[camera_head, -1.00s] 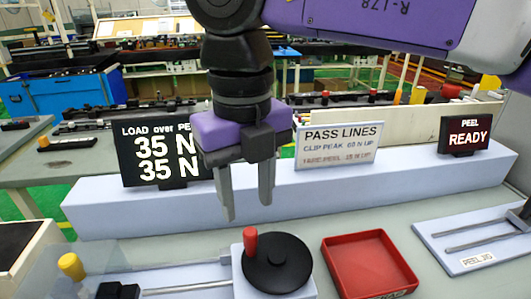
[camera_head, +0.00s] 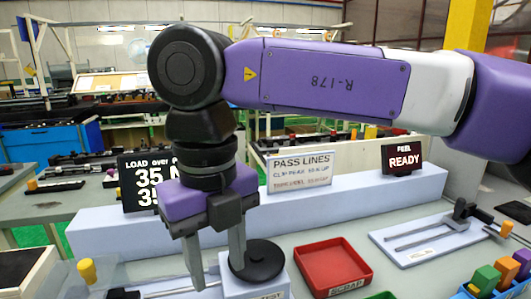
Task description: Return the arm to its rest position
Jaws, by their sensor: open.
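My gripper (camera_head: 216,272) hangs at the end of my purple and white arm, fingers pointing down. Its two grey fingers are apart and nothing shows between them. In the picture it overlaps the left side of the black round disc (camera_head: 263,262) on the pale test block (camera_head: 262,291). I cannot tell whether the fingers touch the block or hang in front of it. The arm reaches in from the right across the upper part of the view.
A red scrap tray (camera_head: 331,264) lies right of the disc. The peel jig (camera_head: 425,236) is farther right, with coloured blocks (camera_head: 487,279) in front. A pale ledge (camera_head: 110,232) carries the load display (camera_head: 138,192), the pass lines sign (camera_head: 299,170) and the READY display (camera_head: 402,159).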

